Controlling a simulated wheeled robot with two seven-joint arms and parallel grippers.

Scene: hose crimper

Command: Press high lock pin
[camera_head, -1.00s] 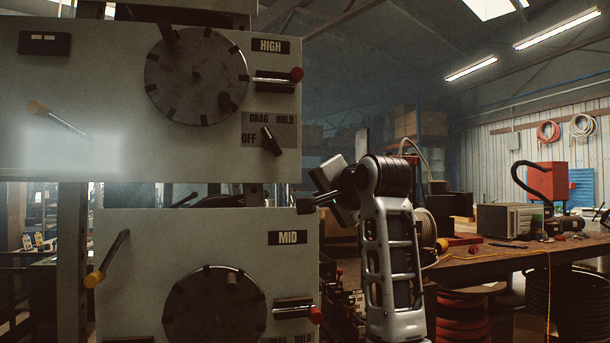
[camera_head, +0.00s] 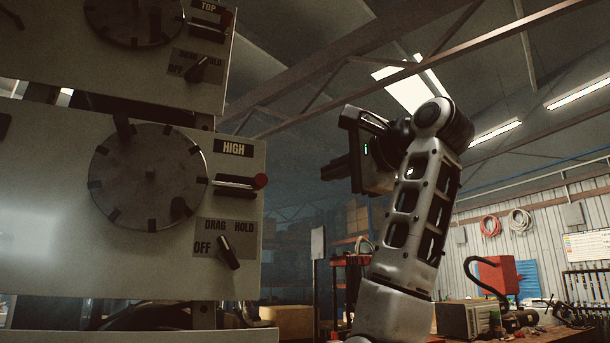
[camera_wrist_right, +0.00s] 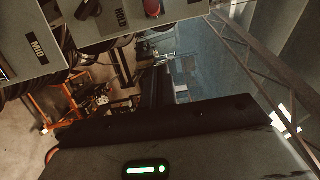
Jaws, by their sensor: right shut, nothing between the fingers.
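The HIGH panel's lock pin, a metal rod with a red knob (camera_head: 260,181), sticks out at the panel's right edge below the HIGH label. A red knob (camera_wrist_right: 153,8) shows at the top of the right wrist view beside the word HOLD; it looks like this same pin. My right gripper (camera_head: 326,167) is shut and empty. It is to the right of the pin, at about the same height in the picture, with a clear gap, and its fingers point left. My left gripper is not in view.
The HIGH panel has a round notched dial (camera_head: 148,178) and a drag/hold switch (camera_head: 229,252). The TOP panel (camera_head: 100,60) is above, with its own red-tipped pin (camera_head: 227,18). Open air lies between gripper and panel. A cluttered bench stands at lower right.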

